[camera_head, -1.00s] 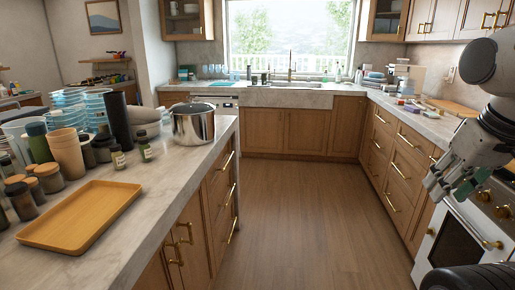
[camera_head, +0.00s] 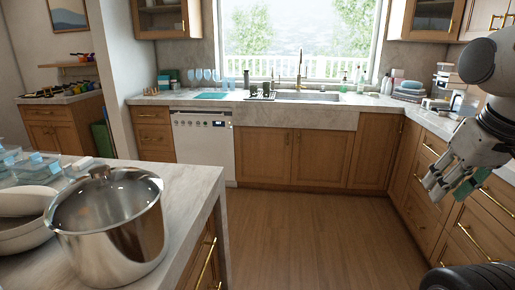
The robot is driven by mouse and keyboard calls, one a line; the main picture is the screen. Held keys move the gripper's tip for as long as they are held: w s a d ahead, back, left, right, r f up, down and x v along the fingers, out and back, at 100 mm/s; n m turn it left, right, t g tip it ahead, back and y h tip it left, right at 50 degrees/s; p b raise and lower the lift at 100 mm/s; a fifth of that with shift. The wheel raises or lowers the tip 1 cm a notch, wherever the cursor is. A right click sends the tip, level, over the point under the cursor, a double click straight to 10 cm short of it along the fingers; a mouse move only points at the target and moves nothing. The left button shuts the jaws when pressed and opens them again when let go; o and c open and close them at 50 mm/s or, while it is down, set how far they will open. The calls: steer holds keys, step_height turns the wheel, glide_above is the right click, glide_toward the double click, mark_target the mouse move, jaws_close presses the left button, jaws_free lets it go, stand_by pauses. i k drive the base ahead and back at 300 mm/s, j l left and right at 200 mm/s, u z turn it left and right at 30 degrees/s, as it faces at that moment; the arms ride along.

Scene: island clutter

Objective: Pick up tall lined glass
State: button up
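A row of several clear, bluish glasses (camera_head: 207,76) stands on the far counter to the left of the sink, below the window. They are small in view, and I cannot tell which one, if any, is the tall lined glass. My gripper (camera_head: 440,188) hangs at the right edge, in front of the right-hand cabinets and far from those glasses. Nothing is seen held in it. Its angle does not show clearly whether the fingers are apart.
A steel pot (camera_head: 108,225) and pale bowls (camera_head: 25,218) stand on the near island (camera_head: 190,190) at left. A dishwasher (camera_head: 204,145) is below the glasses. The sink faucet (camera_head: 300,68) rises behind the far counter. The wooden floor (camera_head: 310,235) between is clear.

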mark_target(266, 85)
steer(key=i, duration=4.55)
steer(key=i+l+u, duration=0.15)
steer(key=i+u, duration=0.2)
steer(key=i, duration=0.3)
